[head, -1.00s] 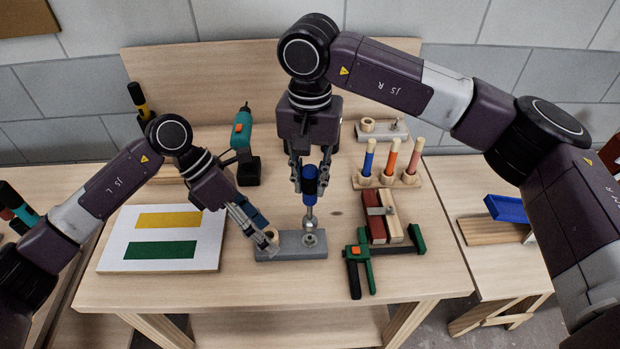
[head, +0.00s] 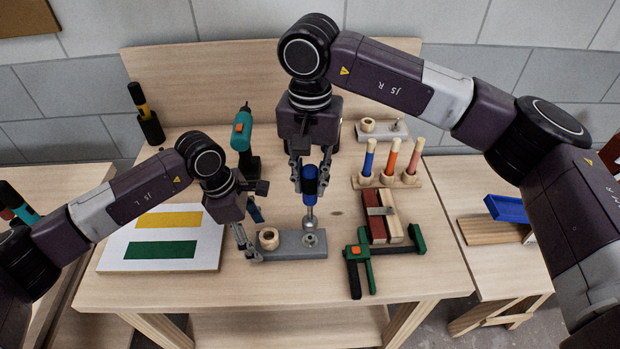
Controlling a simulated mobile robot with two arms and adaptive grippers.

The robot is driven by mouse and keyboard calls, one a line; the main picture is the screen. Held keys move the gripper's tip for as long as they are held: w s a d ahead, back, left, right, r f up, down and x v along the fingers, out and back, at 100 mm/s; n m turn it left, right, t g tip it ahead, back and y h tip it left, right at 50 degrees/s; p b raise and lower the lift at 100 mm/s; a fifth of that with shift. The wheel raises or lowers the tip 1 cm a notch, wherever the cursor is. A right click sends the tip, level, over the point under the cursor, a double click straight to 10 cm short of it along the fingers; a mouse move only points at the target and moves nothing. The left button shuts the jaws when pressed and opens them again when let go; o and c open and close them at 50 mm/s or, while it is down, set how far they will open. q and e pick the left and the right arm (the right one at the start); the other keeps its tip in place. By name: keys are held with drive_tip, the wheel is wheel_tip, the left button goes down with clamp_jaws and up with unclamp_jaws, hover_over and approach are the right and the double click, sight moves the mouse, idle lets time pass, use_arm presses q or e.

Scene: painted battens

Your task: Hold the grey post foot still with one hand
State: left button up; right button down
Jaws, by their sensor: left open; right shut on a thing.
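The grey post foot (head: 290,251) lies flat near the front middle of the workbench. A wooden ring (head: 268,239) sits on its left part, and a metal bolt or nut (head: 310,240) on its right part. My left gripper (head: 250,252) is open at the left end of the foot; I cannot tell if its fingertips touch it. My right gripper (head: 310,178) is shut on a blue-handled driver (head: 311,188). The driver stands upright, with its metal end just above or on the right part of the foot.
A green and black clamp (head: 363,262) and red and cream battens (head: 377,222) lie to the right. A rack of coloured pegs (head: 388,180) stands behind them. A white board with yellow and green stripes (head: 206,250) lies left. A teal drill (head: 243,135) stands behind.

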use_arm(q)
drive_tip(key=shift+x, duration=0.9)
drive_tip(key=c, duration=1.1)
